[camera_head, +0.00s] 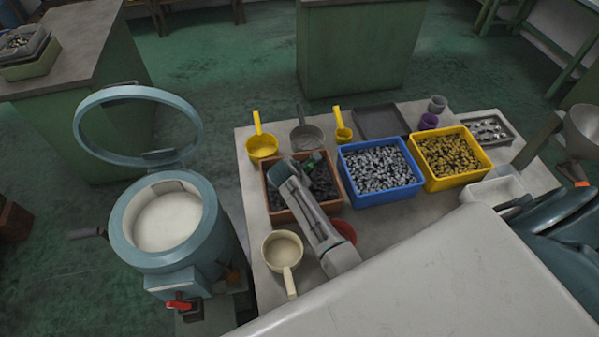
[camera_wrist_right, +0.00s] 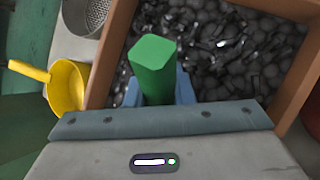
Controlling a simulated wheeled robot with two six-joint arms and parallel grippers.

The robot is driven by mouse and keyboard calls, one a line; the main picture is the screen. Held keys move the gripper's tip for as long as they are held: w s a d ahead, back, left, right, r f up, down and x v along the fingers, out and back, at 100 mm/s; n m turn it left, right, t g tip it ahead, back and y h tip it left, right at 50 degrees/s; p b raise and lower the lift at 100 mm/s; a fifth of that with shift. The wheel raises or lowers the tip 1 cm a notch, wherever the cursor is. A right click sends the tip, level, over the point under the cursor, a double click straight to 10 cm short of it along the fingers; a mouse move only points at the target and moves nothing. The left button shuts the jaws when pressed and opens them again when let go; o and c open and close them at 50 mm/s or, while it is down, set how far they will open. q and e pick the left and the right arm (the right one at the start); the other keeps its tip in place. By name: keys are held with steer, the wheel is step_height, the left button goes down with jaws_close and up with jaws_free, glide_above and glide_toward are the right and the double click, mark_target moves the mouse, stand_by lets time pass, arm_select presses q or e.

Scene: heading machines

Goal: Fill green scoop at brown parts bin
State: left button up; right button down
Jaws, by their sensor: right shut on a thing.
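The brown parts bin (camera_head: 272,203) stands on the table, filled with dark grey parts; it also shows in the wrist view (camera_wrist_right: 112,45). My right gripper (camera_head: 308,172) is over this bin, pointing down into it. In the wrist view the right gripper (camera_wrist_right: 158,92) is shut on the green scoop's handle (camera_wrist_right: 153,62), which stands up between the jaws. A bit of the green scoop (camera_head: 314,160) shows at the gripper in the head view. The scoop's bowl is hidden, so I cannot tell whether it holds parts. My left gripper is not in view.
A blue bin (camera_head: 381,196) of silvery parts and a yellow bin (camera_head: 452,182) stand right of the brown bin. Yellow scoops (camera_head: 262,146) and a grey strainer (camera_head: 306,138) lie behind it, a cream scoop (camera_head: 283,249) in front. An open-lidded blue-grey machine (camera_head: 170,262) stands left.

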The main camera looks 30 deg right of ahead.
steer(key=shift+d+f+y, duration=0.25)
steer(key=shift+d+y, duration=0.1)
steer(key=shift+y, duration=0.45)
steer(key=shift+s+d+r+m+t+y, duration=0.15)
steer(key=shift+d+r+y, duration=0.15)
steer(key=shift+r, duration=1.5)
steer(key=shift+d+r+m+t+y, duration=0.1)
steer(key=shift+d+r+m+y, duration=0.2)
steer(key=shift+r, duration=1.55)
steer(key=shift+s+d+r+m+t+y, duration=0.15)
steer(key=shift+r+y, duration=0.25)
steer(key=shift+r, duration=1.4)
